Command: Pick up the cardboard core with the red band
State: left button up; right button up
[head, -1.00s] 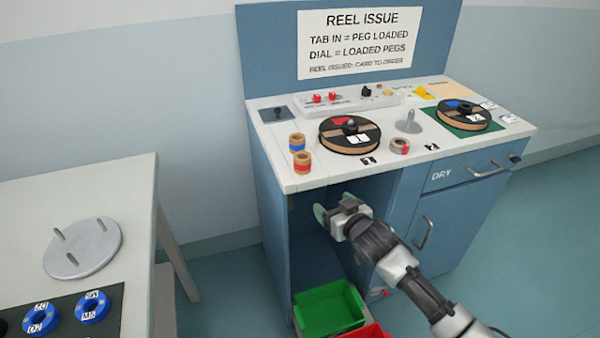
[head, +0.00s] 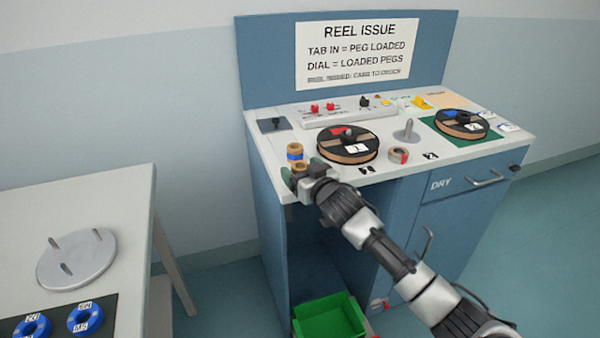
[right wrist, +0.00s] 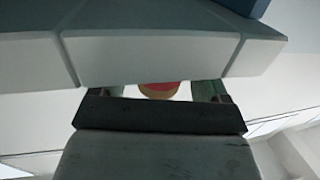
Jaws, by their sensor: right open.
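The cardboard core with the red band (head: 300,166) stands at the front left corner of the reel counter (head: 420,173). In the head view only its top shows, the rest hidden by my right gripper (head: 303,174). My right gripper is open, with its green-tipped fingers to the left and right of the core. In the right wrist view the core's red band and tan cardboard (right wrist: 159,91) show between the fingers, partly covered. Contact cannot be told. A blue-banded core (head: 294,153) stands just behind it. My left gripper is not in view.
A black reel (head: 348,146) lies right of the cores, with a small roll with a red patch (head: 398,154) and an upright peg (head: 406,131) beyond. A switch panel (head: 345,110) is behind. A green bin (head: 330,318) sits below; a white table (head: 110,200) stands left.

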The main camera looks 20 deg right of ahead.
jog(key=shift+w+a, duration=0.1)
jog(key=shift+w, duration=0.35)
jog(key=c, duration=1)
